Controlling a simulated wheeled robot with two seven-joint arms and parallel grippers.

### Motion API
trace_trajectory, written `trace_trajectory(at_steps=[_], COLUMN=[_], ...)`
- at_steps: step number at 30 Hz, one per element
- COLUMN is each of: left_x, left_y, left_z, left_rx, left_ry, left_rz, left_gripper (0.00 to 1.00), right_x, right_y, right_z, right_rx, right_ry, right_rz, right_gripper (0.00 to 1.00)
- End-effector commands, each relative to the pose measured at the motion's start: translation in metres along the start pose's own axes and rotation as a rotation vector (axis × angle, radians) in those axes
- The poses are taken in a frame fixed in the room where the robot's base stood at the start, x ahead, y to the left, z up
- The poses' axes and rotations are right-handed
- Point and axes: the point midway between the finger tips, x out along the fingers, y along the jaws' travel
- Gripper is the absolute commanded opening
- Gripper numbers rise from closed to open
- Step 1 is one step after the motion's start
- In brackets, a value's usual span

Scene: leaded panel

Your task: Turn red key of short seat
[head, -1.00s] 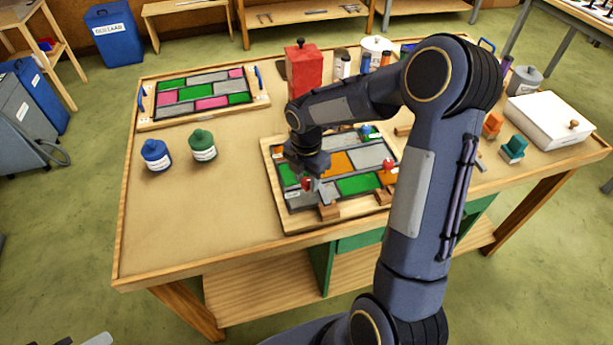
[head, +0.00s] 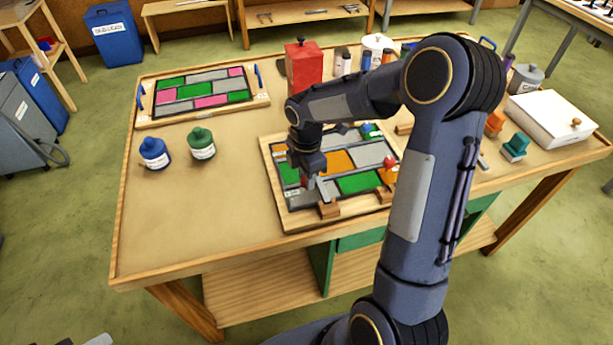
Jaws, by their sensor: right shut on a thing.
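The leaded panel (head: 360,184) lies on a wooden board on the bench, with green, orange and grey panes. My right gripper (head: 313,188) points down over its front left part, next to a brown wooden block (head: 329,209). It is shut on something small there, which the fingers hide. I see no clear red key between the fingers, so I cannot tell its turn angle. Another red piece (head: 388,175) sits at the panel's right side, partly behind my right arm. Only small grey tips show at the bottom left edge, perhaps of my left gripper (head: 84,341).
A second panel (head: 196,91) in a wooden frame lies at the back left. Blue (head: 154,153) and green (head: 202,143) bottles stand left of the work panel. A red container (head: 304,66) stands behind it. A white box (head: 553,119) lies at the right. The bench's front left is clear.

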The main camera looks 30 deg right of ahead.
Motion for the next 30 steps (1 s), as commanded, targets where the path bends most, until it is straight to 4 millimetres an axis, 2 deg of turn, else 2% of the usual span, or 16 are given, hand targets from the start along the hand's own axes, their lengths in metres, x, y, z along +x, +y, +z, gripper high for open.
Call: trace_trajectory(at_steps=[30], left_x=[0.022], left_y=[-0.01], left_z=[0.011], left_rx=[0.0], left_ry=[0.0], left_rz=[0.0], left_gripper=[0.36], right_x=[0.0], right_y=[0.001], right_z=[0.0], right_rx=[0.964], right_ry=[0.0], right_rz=[0.004], right_gripper=[0.06])
